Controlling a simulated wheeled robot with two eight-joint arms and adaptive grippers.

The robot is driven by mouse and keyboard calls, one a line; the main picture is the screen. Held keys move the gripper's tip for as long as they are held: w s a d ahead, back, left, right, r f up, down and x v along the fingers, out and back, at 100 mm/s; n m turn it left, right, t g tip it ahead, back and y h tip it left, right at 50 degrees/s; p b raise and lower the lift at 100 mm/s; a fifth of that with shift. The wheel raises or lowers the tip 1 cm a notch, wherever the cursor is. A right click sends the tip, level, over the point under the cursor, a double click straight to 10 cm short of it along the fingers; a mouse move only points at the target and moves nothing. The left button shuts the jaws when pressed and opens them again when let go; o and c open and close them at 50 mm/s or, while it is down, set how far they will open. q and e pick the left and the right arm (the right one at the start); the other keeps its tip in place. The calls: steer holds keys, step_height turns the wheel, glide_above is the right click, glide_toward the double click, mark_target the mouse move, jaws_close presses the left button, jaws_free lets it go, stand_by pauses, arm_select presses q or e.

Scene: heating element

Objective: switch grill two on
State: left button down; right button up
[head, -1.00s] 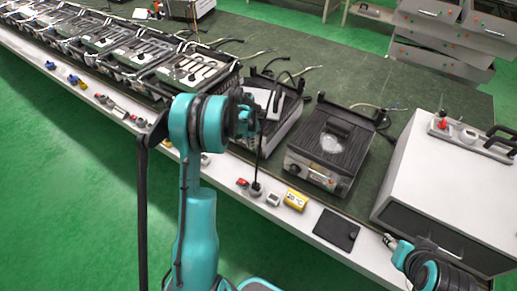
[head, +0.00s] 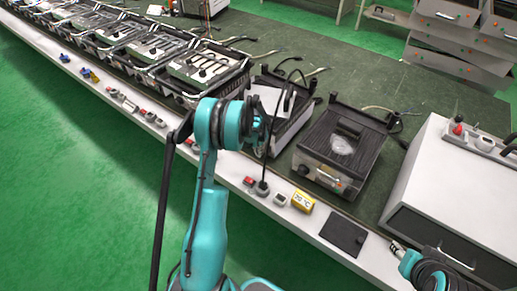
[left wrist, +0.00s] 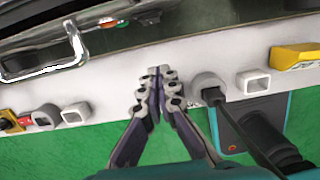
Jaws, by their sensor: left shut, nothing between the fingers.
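A grill with a ribbed black top and steel front (head: 328,178) stands right of centre in the head view. A second grill (head: 262,139) stands left of it, partly behind my left arm. The frames do not show which one is grill two. On the white ledge in front are a red switch (head: 249,181), a round socket with a black plug (head: 262,187) and a yellow display (head: 303,201). My left gripper (left wrist: 158,72) is shut and empty, over the ledge left of the socket (left wrist: 210,88); it hides the ledge behind its fingers. My right gripper (head: 395,246) is at lower right, its fingers unclear.
A large white box-shaped appliance (head: 440,170) stands at the right. Several more cookers (head: 207,66) line the counter to the left. A black cable rises from the plug close to my left gripper. A dark flat plate (head: 344,236) lies on the ledge.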

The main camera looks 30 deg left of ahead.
mark_target(267, 149)
arm_select(q)
steer(key=w+f+b, duration=0.1)
steer(key=w+f, duration=0.1)
steer(key=w+f+b, duration=0.1)
steer(key=w, duration=0.1)
steer(key=shift+w+d+f, duration=0.15)
steer(key=shift+d+f, duration=0.05)
steer(key=shift+f, duration=0.2)
